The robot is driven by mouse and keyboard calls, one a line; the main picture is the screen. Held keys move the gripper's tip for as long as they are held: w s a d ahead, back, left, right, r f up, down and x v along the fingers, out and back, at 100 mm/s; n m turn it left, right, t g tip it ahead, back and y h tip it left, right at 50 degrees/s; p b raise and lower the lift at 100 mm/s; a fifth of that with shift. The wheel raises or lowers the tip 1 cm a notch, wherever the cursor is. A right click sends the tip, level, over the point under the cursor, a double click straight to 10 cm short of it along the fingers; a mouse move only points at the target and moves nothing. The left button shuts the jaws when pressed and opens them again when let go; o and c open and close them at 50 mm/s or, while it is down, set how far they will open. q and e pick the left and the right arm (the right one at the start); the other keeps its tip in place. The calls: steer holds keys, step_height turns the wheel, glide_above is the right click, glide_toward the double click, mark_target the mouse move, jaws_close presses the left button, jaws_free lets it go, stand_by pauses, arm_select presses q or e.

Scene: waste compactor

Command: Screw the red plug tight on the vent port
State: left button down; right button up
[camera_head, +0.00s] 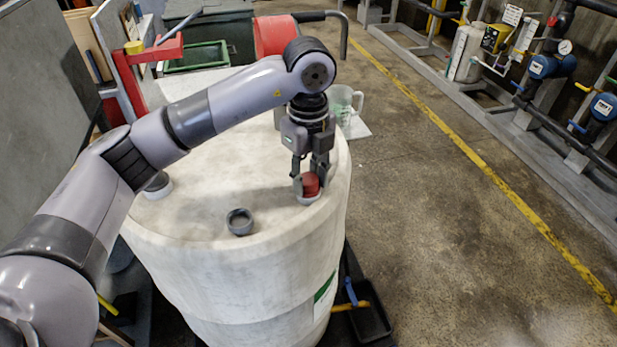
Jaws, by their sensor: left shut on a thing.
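The red plug (310,183) sits at the vent port (308,198), a pale collar near the right edge of the white drum's top (215,205). My left gripper (311,181) points straight down over it, with its fingers shut on the red plug from both sides. The plug looks upright. The fingers partly hide it, and I cannot tell how deep it is in the port. My right gripper is not in view.
An open grey port or ring (239,221) stands on the drum top left of the plug. A clear jug (343,103) stands behind the drum. A black tray (370,322) lies by its base. The floor to the right is open up to the yellow line (480,170).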

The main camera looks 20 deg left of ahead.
arm_select(q)
steer(key=m+b, duration=0.1)
steer(key=m, duration=0.1)
steer(key=shift+f+m, duration=0.15)
steer(key=shift+m, duration=0.85)
steer(key=shift+m+b, duration=0.55)
steer(key=shift+m, duration=0.55)
steer(key=shift+m+b, duration=0.35)
steer(key=shift+m, duration=1.15)
steer(key=c, duration=1.1)
jaws_free()
steer(key=shift+c, duration=0.4)
